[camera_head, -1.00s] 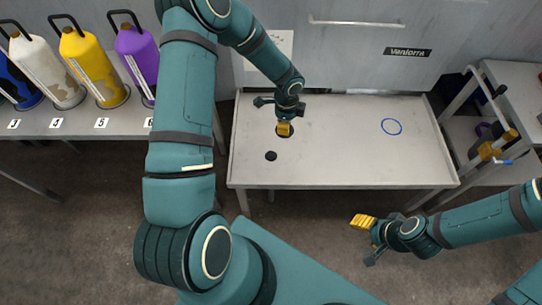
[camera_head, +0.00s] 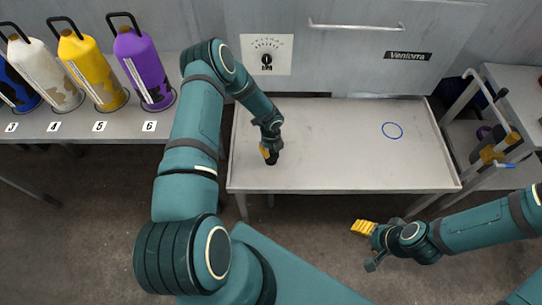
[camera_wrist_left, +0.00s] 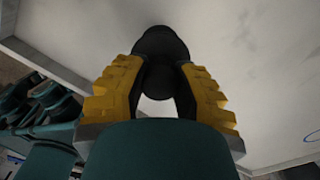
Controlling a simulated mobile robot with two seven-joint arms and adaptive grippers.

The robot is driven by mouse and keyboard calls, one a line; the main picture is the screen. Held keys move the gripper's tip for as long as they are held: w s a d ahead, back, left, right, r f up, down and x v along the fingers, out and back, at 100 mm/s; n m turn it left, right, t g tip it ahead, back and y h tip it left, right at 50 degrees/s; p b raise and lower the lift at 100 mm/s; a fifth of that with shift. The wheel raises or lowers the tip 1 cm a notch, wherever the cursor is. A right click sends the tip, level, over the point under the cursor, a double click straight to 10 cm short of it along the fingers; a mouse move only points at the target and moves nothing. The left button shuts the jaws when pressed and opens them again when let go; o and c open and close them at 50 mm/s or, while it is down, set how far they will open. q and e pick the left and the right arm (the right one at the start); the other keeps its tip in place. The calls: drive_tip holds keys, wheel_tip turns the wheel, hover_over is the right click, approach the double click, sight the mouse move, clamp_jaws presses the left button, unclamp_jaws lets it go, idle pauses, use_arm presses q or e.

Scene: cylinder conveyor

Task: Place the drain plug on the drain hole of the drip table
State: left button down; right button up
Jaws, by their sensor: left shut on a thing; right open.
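The drip table (camera_head: 335,165) is a pale grey tray table in the middle of the head view. My left gripper (camera_head: 268,151) is over its left front part, pointing down. It is shut on the black drain plug (camera_head: 271,160). In the left wrist view, the yellow fingers grip the plug (camera_wrist_left: 160,48) from both sides. My right gripper (camera_head: 368,243) is open and empty in front of the table.
A blue ring (camera_head: 392,130) marks the table's right part, which is otherwise clear. Several coloured bottles stand on a numbered shelf (camera_head: 75,135) at left. A cart (camera_head: 490,150) stands at right and a grey machine panel (camera_head: 350,55) behind.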

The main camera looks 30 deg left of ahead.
sight(271, 155)
use_arm(q)
drive_tip(key=shift+f+b, duration=0.35)
drive_tip(key=shift+f, duration=1.5)
drive_tip(key=shift+f, duration=0.1)
drive_tip(key=c, duration=0.8)
unclamp_jaws()
